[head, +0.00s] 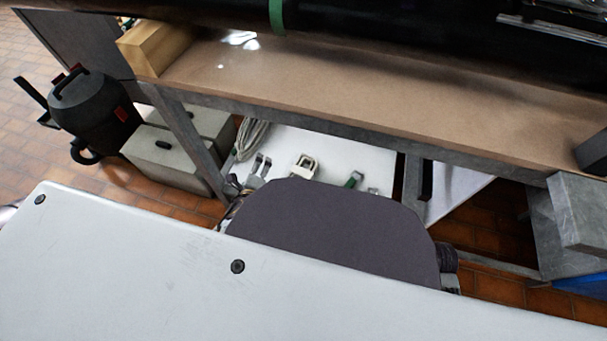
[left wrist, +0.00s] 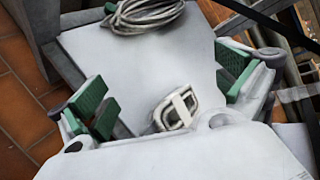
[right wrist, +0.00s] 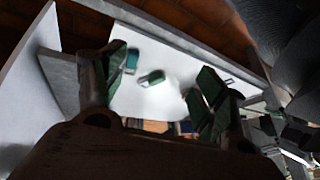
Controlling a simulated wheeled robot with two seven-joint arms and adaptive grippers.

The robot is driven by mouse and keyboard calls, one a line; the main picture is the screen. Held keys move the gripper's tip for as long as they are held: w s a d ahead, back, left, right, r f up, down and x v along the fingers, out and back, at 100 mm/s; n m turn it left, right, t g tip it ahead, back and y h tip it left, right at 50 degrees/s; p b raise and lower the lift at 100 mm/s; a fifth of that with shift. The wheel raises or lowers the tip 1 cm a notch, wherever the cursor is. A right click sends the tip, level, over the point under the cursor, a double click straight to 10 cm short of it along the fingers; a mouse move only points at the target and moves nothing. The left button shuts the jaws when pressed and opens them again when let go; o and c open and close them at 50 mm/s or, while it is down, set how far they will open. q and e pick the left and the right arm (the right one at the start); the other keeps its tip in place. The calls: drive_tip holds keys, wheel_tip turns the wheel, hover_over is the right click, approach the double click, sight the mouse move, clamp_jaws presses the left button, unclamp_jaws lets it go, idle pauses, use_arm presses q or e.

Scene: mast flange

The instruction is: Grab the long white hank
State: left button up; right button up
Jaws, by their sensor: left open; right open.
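The long white hank (head: 250,138), a looped bundle of pale cord, lies at the left end of the white lower shelf under the bench. It also shows at the top of the left wrist view (left wrist: 145,14), cut by the edge. My left gripper (head: 260,166) is open and empty, just nearer to me than the hank and apart from it. In the left wrist view its green-padded fingers (left wrist: 168,92) are spread wide, with the hank beyond them. My right gripper (right wrist: 160,84) is open, with nothing between its fingers; it points at a white surface.
A shorter white bundle (head: 303,166) lies on the white shelf (head: 335,152), right of my left gripper. The brown bench top (head: 350,95) and its grey leg (head: 186,135) stand close by. Grey boxes (head: 170,158) and a black vacuum (head: 92,108) stand left.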

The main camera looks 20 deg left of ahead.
use_arm(q)
drive_tip(key=d+f+m+t+h, duration=0.2)
drive_tip(key=d+f+m+h, duration=0.15)
drive_tip(key=m, duration=0.55)
drive_tip(key=m+h, duration=0.3)
drive_tip(key=m, duration=0.6)
approach(294, 185)
wheel_tip(294, 185, up, 2)
drive_tip(key=w, duration=0.1)
drive_tip(key=shift+d+r, duration=0.15)
drive_tip(key=shift+d, duration=0.1)
use_arm(e)
drive_tip(key=shift+m+t+y, duration=0.4)
drive_tip(key=shift+t+y, duration=0.1)
drive_tip(key=shift+y, duration=0.2)
drive_tip(key=a+f, duration=0.3)
drive_tip(key=shift+s+a+f, duration=0.1)
drive_tip(key=shift+s+f, duration=0.15)
drive_tip(key=shift+s, duration=0.1)
use_arm(q)
drive_tip(key=shift+w, duration=0.15)
drive_tip(key=shift+x, duration=1.3)
drive_tip(key=shift+b+x, duration=0.4)
drive_tip(key=shift+x, duration=2.5)
use_arm(e)
drive_tip(key=shift+a+f, duration=0.1)
drive_tip(key=shift+f, duration=0.25)
